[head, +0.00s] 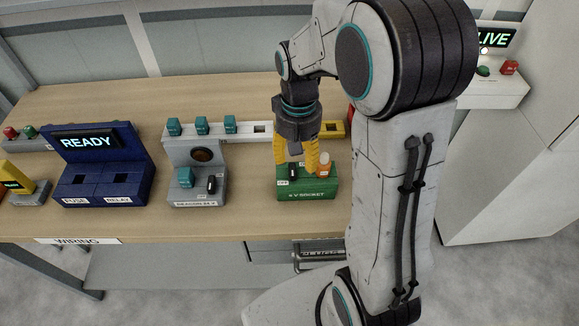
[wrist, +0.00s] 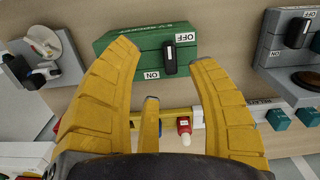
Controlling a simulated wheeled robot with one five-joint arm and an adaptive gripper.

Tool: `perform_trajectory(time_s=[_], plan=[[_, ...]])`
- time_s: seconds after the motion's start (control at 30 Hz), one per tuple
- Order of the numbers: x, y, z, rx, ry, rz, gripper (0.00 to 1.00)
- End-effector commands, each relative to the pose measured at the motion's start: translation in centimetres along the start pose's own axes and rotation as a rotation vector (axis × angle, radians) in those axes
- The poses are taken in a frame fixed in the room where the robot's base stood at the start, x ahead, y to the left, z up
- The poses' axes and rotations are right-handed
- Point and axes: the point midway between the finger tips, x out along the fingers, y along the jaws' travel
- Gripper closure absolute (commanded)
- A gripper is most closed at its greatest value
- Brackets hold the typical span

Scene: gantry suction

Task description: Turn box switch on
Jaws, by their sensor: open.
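The green box (head: 318,188), with a label that seems to read 6 V SOCKET, stands on the table. Its black switch (head: 293,172) sits on top, between an OFF and an ON label. In the wrist view the switch (wrist: 168,57) lies beyond the fingers, OFF above it and ON below left. I cannot tell for sure which way it is set. An orange bulb-like part (head: 324,165) stands on the box's right side. My gripper (head: 298,163) is open and empty over the box, its yellow fingers spread to either side of the switch in the wrist view (wrist: 165,58).
Left of the green box is a grey beacon box (head: 202,190) with its own black switch (head: 211,184). A blue READY panel (head: 70,190) stands farther left. Teal blocks (head: 201,123) sit on a rail behind. A LIVE panel (head: 495,40) is at right.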

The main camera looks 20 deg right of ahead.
Motion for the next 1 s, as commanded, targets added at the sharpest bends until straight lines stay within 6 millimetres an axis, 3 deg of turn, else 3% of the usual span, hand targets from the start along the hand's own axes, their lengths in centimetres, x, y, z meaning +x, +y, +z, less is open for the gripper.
perform_trajectory(time_s=[0.1, 0.33, 0.8, 1.0], plan=[[-0.9, -0.2, -1.3, 0.069, 0.038, -0.007, 0.47], [-0.4, -0.2, -1.2, 0.149, 0.034, -0.008, 0.47], [4.9, -0.2, -1.3, 0.158, 0.031, -0.007, 0.47], [6.2, -0.2, -1.4, 0.157, 0.033, -0.008, 0.47]])
